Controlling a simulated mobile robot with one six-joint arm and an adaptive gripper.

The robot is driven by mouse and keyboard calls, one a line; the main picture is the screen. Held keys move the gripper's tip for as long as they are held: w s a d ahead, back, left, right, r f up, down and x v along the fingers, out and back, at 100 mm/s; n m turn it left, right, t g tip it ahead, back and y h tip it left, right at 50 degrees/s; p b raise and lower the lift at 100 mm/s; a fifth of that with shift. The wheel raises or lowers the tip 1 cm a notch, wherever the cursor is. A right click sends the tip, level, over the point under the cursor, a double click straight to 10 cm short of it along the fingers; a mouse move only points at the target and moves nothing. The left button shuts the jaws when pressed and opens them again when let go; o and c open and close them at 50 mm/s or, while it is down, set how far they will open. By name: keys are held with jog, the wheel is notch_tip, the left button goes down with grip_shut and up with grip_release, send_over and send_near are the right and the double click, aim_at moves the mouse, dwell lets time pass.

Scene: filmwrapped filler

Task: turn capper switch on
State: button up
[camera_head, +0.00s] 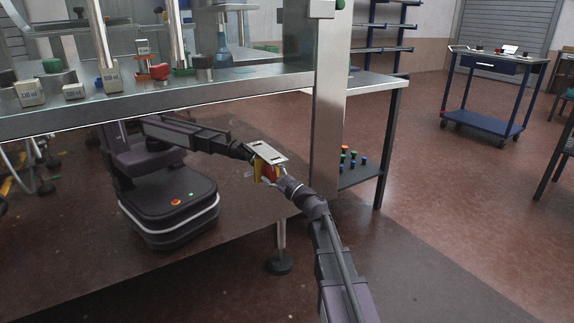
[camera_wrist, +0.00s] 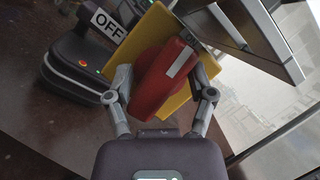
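The capper switch is a red knob (camera_wrist: 158,88) with a pale stripe on a yellow plate (camera_wrist: 150,40). A white label reading OFF (camera_wrist: 109,26) is at the plate's upper left in the wrist view. In the head view the switch (camera_head: 265,170) is small, below a metal bracket (camera_head: 268,152) and partly hidden by it. My gripper (camera_wrist: 164,82) is at the switch with one finger on each side of the red knob. The fingers are apart and very close to the knob. I cannot tell whether they press on it.
A steel table (camera_head: 200,95) with small boxes and fittings stands above the switch. A steel post (camera_head: 330,110) rises right of the switch. Colored caps lie on a low shelf (camera_head: 362,176). A blue cart (camera_head: 490,95) stands far right. The floor between is open.

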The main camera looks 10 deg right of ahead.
jog(key=n+g+p, duration=0.1)
jog(key=n, duration=0.1)
jog(key=n+g+p, duration=0.1)
jog(key=n, duration=0.2)
jog(key=shift+r, duration=0.2)
jog(key=n+g+p, duration=0.1)
jog(key=n+p, duration=0.1)
jog(key=n, duration=0.2)
jog(key=shift+g+p, duration=0.3)
jog(key=shift+p, duration=0.1)
jog(key=r+v, duration=0.1)
jog(key=v, duration=1.3)
jog(key=s+a+r+n+g+h+p, duration=0.25)
jog(key=s+a+g+p, duration=0.2)
jog(key=p, duration=0.45)
jog(key=s+a+r+n+g+h+p, duration=0.1)
jog(key=s+a+r+n+g+p, duration=0.25)
jog(key=a+p, duration=0.35)
jog(key=s+r+n+g+h+p, duration=0.3)
jog(key=s+r+h+p, duration=0.3)
jog(key=p, duration=1.1)
notch_tip(320, 180, up, 3)
jog(key=shift+s+d+f+n+g, duration=0.2)
jog(key=shift+s+d+n+g, duration=0.2)
jog(key=shift+s+g, duration=0.55)
